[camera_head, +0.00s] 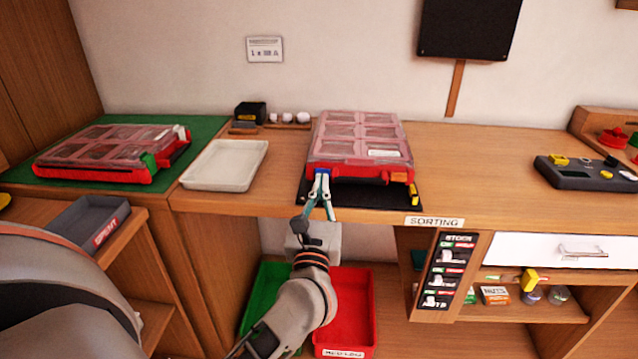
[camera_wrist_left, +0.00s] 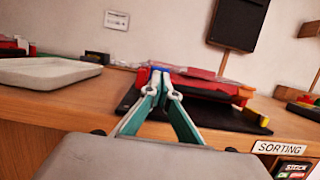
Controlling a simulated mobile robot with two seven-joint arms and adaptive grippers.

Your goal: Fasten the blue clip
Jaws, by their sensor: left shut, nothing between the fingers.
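A red case with a clear lid (camera_head: 358,140) lies on a black mat (camera_head: 304,192) at the bench's front edge. The blue clip (camera_head: 323,171) is on the left of its front side, mostly covered by my fingertips; a bit of blue also shows in the left wrist view (camera_wrist_left: 155,69). My left gripper (camera_head: 320,180) is shut and empty, its tips at the blue clip, seemingly touching it. In the left wrist view the fingertips (camera_wrist_left: 161,74) meet against the case front. Whether the clip is latched is hidden. My right gripper is not in view.
A pale tray (camera_head: 226,164) stands left of the case. Another red case (camera_head: 110,153) lies on a green mat (camera_head: 207,130). A dark device (camera_head: 585,172) sits far right. The bench between is clear.

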